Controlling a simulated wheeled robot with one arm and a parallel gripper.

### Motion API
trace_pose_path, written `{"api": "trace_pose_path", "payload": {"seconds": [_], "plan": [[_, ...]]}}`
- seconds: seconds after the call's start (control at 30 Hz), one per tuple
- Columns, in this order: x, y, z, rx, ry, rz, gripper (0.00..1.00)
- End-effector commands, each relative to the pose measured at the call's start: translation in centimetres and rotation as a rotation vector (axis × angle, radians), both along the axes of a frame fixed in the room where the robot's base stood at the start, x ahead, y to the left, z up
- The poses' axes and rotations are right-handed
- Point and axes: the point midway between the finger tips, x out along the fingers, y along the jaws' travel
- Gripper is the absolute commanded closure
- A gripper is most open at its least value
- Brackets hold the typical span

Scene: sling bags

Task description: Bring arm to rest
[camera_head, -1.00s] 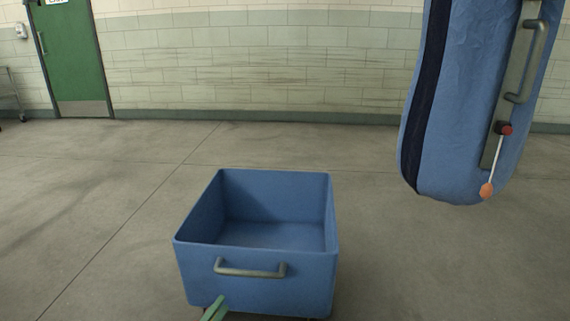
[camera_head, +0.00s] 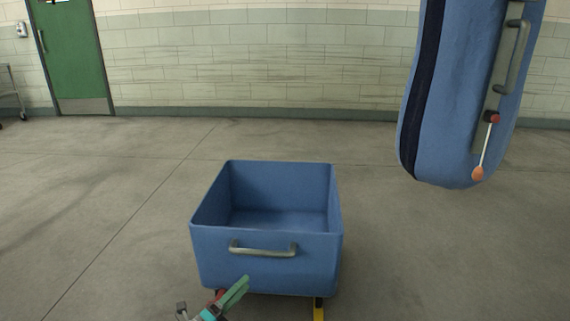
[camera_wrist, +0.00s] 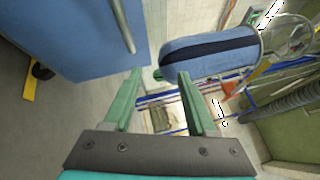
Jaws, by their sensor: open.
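My gripper (camera_head: 240,288) shows at the bottom of the head view, in front of the blue cart's near wall. In the wrist view its two green fingers (camera_wrist: 160,102) stand apart with nothing between them. The blue cart (camera_head: 265,268) is an open-topped bin with a metal handle (camera_head: 263,248) on its near side, and its visible inside is empty. In the wrist view the cart (camera_wrist: 90,35) is at the upper left, close to the left finger. A blue sling bag (camera_head: 447,120) hangs at the right of the head view, its top out of frame.
A rail with a handle and an orange-ended pull (camera_head: 478,172) runs down the bag's side. A green door (camera_head: 75,55) stands in the tiled back wall at the far left. The concrete floor (camera_head: 110,210) left of the cart is clear.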

Motion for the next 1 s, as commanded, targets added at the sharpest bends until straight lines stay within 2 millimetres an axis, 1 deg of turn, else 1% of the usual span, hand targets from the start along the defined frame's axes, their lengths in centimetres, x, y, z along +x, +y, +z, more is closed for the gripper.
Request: {"api": "trace_pose_path", "payload": {"seconds": [0.03,0.17,0.27,0.3,0.37,0.4,0.47,0.5,0.57,0.6,0.67,0.7,0.8,0.87,0.9,0.97,1.0], "plan": [[0.4,-1.3,1.0,0.027,-0.022,-0.029,0.43],[1.0,-4.9,3.5,0.109,-0.088,-0.113,0.43],[1.3,-8.8,5.8,0.190,-0.156,-0.199,0.43],[1.2,-10.6,6.9,0.234,-0.194,-0.241,0.43],[0.9,-13.5,8.5,0.304,-0.254,-0.309,0.43],[0.6,-15.5,9.6,0.353,-0.299,-0.357,0.43],[-0.2,-18.4,10.9,0.420,-0.364,-0.427,0.43],[-0.9,-20.3,11.8,0.467,-0.411,-0.476,0.43],[-2.1,-22.9,12.8,0.533,-0.483,-0.546,0.43],[-2.9,-24.5,13.6,0.578,-0.532,-0.590,0.43],[-4.4,-26.8,14.3,0.641,-0.606,-0.661,0.43],[-5.5,-28.2,14.8,0.683,-0.656,-0.708,0.43],[-8.3,-31.2,15.7,0.786,-0.786,-0.822,0.43],[-10.1,-32.8,15.9,0.846,-0.864,-0.892,0.43],[-11.3,-33.7,16.1,0.884,-0.919,-0.938,0.43],[-13.2,-34.8,16.2,0.936,-0.999,-1.007,0.43],[-14.5,-35.4,16.2,0.972,-1.054,-1.054,0.43]]}}
